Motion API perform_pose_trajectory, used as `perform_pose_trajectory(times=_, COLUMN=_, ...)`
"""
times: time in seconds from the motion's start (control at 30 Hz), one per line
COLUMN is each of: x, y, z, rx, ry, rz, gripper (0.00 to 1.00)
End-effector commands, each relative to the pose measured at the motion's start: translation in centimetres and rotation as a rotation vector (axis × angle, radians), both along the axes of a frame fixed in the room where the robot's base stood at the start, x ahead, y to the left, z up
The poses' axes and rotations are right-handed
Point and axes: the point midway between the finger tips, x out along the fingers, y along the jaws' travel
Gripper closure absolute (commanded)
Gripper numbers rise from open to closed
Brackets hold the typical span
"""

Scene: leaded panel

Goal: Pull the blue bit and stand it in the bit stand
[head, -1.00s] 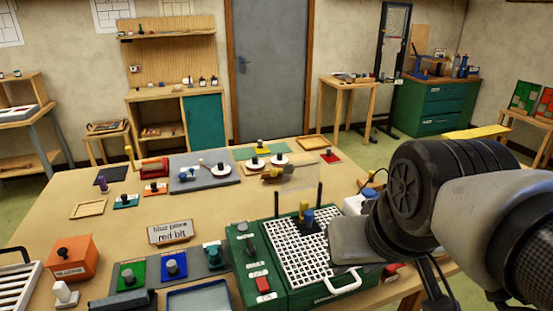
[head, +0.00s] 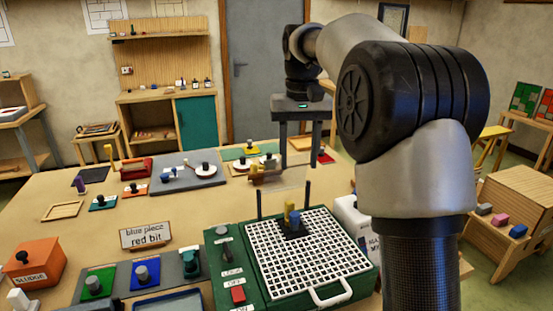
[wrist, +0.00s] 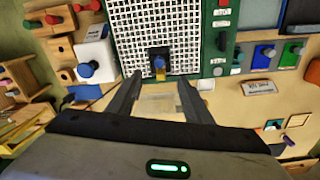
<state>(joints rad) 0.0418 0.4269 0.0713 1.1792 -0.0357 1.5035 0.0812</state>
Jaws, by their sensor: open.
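The blue bit (head: 294,219) stands upright on a dark base in the white grid of the green grinder (head: 222,285), with a yellow piece (head: 288,208) close behind it. In the wrist view the blue bit (wrist: 158,60) shows ahead of the fingers, the yellow piece just below it. My gripper (head: 298,160) is open and empty, fingers pointing down, beyond the grinder in the head view. Its fingers also show in the wrist view (wrist: 158,82), apart from the bit. Wooden blocks with coloured knobs (wrist: 60,24) show at the wrist view's left; I cannot tell whether one is the bit stand.
A sign (head: 147,235) reads "blue piece red bit". Two thin dark posts and a clear shield rise behind the grid. A white box (head: 349,214) stands right of the grinder, partly behind my arm. Coloured pads with knobs (head: 145,273) lie left.

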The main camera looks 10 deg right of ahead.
Motion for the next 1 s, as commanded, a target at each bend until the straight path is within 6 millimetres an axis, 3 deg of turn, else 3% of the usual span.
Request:
perform_pose_trajectory(times=0.1, x=1.6, y=-0.1, z=-1.6, rx=0.005, ry=0.026, rz=-0.006, gripper=0.54)
perform_pose_trajectory(times=0.37, x=1.9, y=-0.1, z=-3.7, rx=0.005, ry=0.037, rz=-0.008, gripper=0.54)
perform_pose_trajectory(times=1.0, x=1.8, y=-0.1, z=-16.0, rx=0.005, ry=0.037, rz=-0.009, gripper=0.54)
